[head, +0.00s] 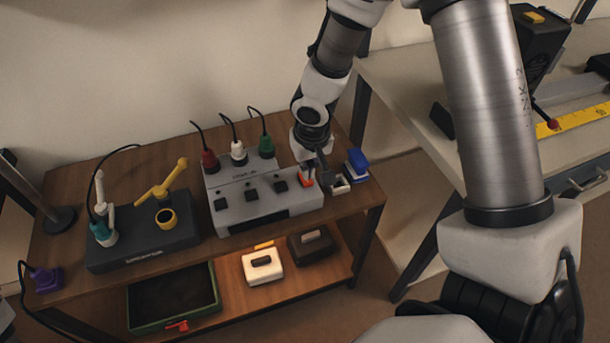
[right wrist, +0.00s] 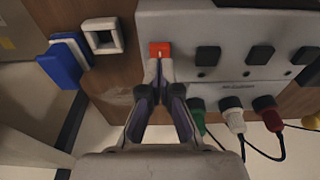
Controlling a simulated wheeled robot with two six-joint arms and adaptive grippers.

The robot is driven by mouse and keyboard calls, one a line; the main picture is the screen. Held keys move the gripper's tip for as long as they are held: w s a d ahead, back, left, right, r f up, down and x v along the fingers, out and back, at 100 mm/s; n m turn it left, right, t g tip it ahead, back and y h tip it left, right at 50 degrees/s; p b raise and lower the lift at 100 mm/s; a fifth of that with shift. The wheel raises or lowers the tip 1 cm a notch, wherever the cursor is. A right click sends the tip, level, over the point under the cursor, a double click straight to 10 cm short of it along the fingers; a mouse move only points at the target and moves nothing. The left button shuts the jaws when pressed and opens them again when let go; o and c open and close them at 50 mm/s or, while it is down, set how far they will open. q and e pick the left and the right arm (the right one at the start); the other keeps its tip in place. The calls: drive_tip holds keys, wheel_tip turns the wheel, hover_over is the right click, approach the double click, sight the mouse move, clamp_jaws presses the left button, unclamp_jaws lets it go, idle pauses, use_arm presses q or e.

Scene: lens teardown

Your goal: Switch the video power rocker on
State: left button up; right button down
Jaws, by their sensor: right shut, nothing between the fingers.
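A grey box (head: 262,197) with several black rockers (head: 251,195) and one red rocker (head: 307,182) at its right end stands on the wooden table. In the right wrist view the red rocker (right wrist: 160,49) shows a small white mark. Which rocker is labelled video power I cannot read. My right gripper (head: 321,172) is shut and empty, right at the red rocker. In the right wrist view its fingertips (right wrist: 159,74) reach the red rocker's near edge; whether they press it I cannot tell. My left gripper is not in view.
Red (head: 209,160), white (head: 238,152) and green (head: 266,146) plugs stand behind the box. A blue block (head: 357,163) and a white square frame (right wrist: 102,36) sit beside it. A dark unit (head: 142,244) is at left. A green-rimmed tray (head: 131,308) is on the lower shelf.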

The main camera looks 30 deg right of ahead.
sight(308, 182)
drive_tip(key=shift+f+b, duration=1.05)
drive_tip(key=shift+b, duration=0.15)
idle(0.7)
drive_tip(key=shift+r, duration=0.1)
wheel_tip(308, 182, up, 7)
drive_tip(key=p, duration=0.6)
idle(0.4)
